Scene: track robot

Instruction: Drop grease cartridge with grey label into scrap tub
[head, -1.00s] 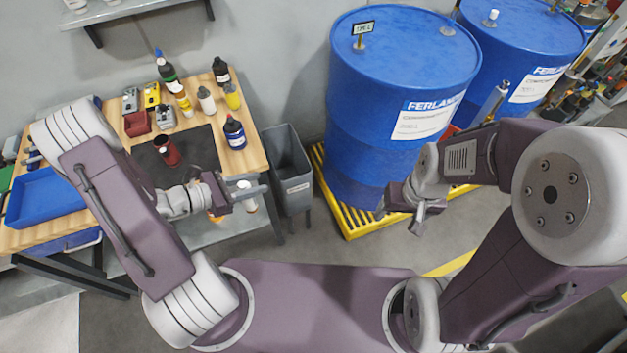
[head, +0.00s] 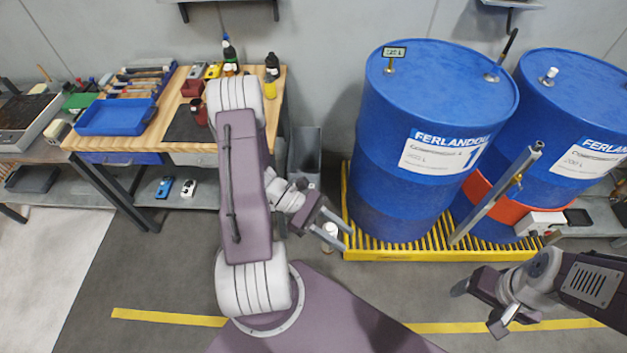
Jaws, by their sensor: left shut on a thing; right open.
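My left gripper (head: 346,238) is shut on a small white cartridge (head: 329,234), held over the floor in front of the drum pallet. The fingers hide part of the cartridge, and I cannot make out its label. The scrap tub, a grey open bin (head: 305,150), stands between the workbench and the pallet, behind and a little left of my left gripper. My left arm covers part of the space beside it. The cartridge is outside the tub, apart from it. My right gripper (head: 478,310) is open and empty at the lower right, in front of the pallet.
Blue drums (head: 430,130) stand on a yellow pallet (head: 400,252) right of the tub. A metal bar leans there. The wooden workbench (head: 150,138) at left carries a blue tray (head: 116,117), bottles and tools. The floor at lower left is clear.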

